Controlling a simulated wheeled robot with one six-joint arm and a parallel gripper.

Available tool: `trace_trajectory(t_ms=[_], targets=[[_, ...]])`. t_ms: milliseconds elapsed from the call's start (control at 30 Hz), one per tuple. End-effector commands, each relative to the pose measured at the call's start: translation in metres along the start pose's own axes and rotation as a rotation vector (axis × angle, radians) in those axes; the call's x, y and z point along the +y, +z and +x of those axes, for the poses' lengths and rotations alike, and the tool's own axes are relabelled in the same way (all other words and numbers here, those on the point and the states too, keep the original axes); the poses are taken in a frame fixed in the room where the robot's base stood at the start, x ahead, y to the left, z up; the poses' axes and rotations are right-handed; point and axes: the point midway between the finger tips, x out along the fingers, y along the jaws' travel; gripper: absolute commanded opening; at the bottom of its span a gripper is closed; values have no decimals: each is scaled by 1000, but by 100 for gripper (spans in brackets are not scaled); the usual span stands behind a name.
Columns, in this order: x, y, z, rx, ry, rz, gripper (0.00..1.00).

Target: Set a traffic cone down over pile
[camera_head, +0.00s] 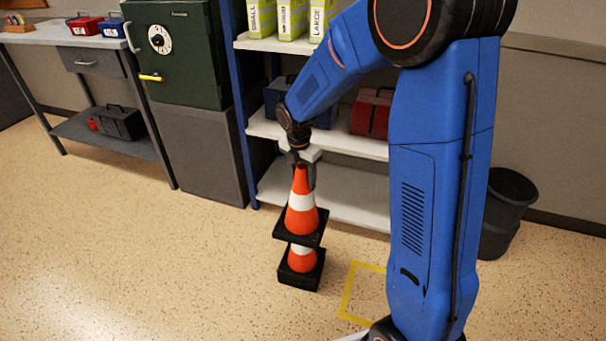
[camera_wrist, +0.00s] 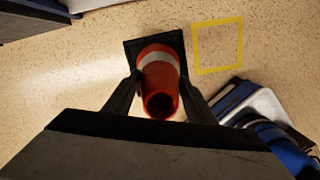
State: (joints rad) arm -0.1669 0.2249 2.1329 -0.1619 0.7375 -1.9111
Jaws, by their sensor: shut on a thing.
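An orange traffic cone with a white band and a black square base (camera_head: 302,212) is held upright by its top in my gripper (camera_head: 302,165). Below it another cone (camera_head: 302,259) of the same kind stands on the floor, with its black base and lower orange part showing. The held cone's base hides the top of the lower cone, and I cannot tell whether the two touch. In the wrist view the held cone (camera_wrist: 159,80) sits between the two fingers of my gripper (camera_wrist: 160,100), and the lower cone is hidden.
A yellow square outline (camera_head: 347,292) is marked on the bare floor to the right, partly behind my arm. White shelves (camera_head: 330,195) with boxes stand behind the cones. A green safe (camera_head: 185,60) on a grey cabinet is at the left, and a dark bin (camera_head: 507,210) at the right.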

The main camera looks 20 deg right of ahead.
Motion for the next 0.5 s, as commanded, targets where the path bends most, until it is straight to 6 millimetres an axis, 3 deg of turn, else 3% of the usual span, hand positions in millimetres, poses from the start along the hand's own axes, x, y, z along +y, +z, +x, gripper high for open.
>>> trace_trajectory(t_ms=[500], targets=[[0, -4, 30, 0, 0, -1, 0]])
